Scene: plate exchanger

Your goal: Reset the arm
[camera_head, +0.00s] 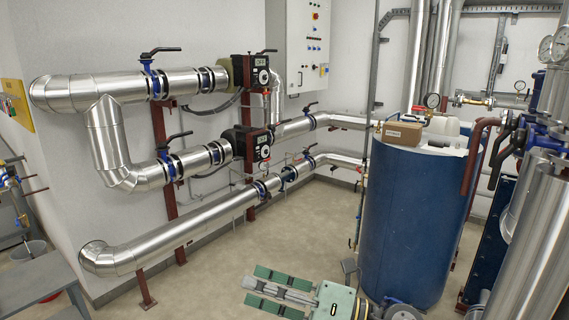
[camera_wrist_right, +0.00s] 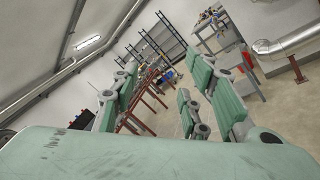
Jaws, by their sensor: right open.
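My right gripper (camera_head: 256,284) shows at the bottom of the head view, with its green and grey fingers pointing left over the floor. Its fingers are apart, and nothing is held between them. In the right wrist view the gripper (camera_wrist_right: 160,85) has its green fingers spread to left and right, with open room between them. My left gripper is not in view.
A blue tank (camera_head: 405,220) with a cardboard box (camera_head: 402,133) on top stands right of my right gripper. Silver pipes (camera_head: 190,228) with valves run along the wall. A grey table (camera_head: 40,285) is at the lower left. The floor (camera_head: 225,260) between is mostly clear.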

